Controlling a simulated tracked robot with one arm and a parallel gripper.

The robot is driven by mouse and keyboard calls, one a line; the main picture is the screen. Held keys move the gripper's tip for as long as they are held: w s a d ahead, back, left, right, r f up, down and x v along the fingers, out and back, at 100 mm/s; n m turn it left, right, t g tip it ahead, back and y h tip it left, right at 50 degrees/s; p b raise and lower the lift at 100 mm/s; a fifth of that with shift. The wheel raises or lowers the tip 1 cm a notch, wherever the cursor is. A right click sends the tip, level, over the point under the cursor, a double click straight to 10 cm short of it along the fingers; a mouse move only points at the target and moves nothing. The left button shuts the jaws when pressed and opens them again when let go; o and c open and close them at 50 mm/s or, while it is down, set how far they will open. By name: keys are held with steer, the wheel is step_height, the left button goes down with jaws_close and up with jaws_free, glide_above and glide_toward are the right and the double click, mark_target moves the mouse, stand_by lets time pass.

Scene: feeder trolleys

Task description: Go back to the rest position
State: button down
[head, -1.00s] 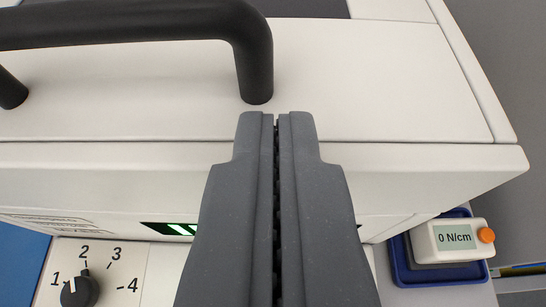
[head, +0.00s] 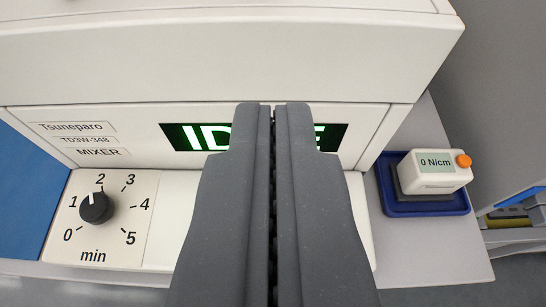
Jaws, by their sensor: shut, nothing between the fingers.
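My gripper (head: 273,108) is shut and empty, with its two grey fingers side by side. It points at the front of a white mixer (head: 100,55) labelled "Tsuneparo TD3W-348 MIXER". I cannot tell whether the fingertips touch the mixer.
A black timer knob (head: 96,208) on a 0 to 5 min dial sits at the lower left, pointing between 1 and 2. At right, a small white device (head: 436,172) reading "0 N/cm" with an orange button stands in a blue tray (head: 425,208). A blue panel (head: 25,190) is at far left.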

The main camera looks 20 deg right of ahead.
steer(key=shift+s+a, duration=0.1)
steer(key=shift+s, duration=0.05)
steer(key=w+a+r+n+t+y+p, duration=0.1)
steer(key=w+r+p, duration=0.15)
steer(key=r, duration=0.45)
steer(key=w+a+r+p, duration=0.2)
steer(key=w+r, duration=0.1)
steer(key=r, duration=0.4)
steer(key=w+a+r+n+t+y+p, duration=0.1)
steer(key=w+a+r+n+y+p, duration=0.1)
steer(key=a+r, duration=0.6)
steer(key=w+a+r+n+y+p, duration=0.1)
steer(key=w+a+r+y+p, duration=0.1)
steer(key=a+r+p, duration=0.3)
steer(key=a+r, duration=0.4)
steer(key=r, duration=0.7)
steer(key=shift+n+t+y, duration=0.3)
steer(key=shift+n+t, duration=0.1)
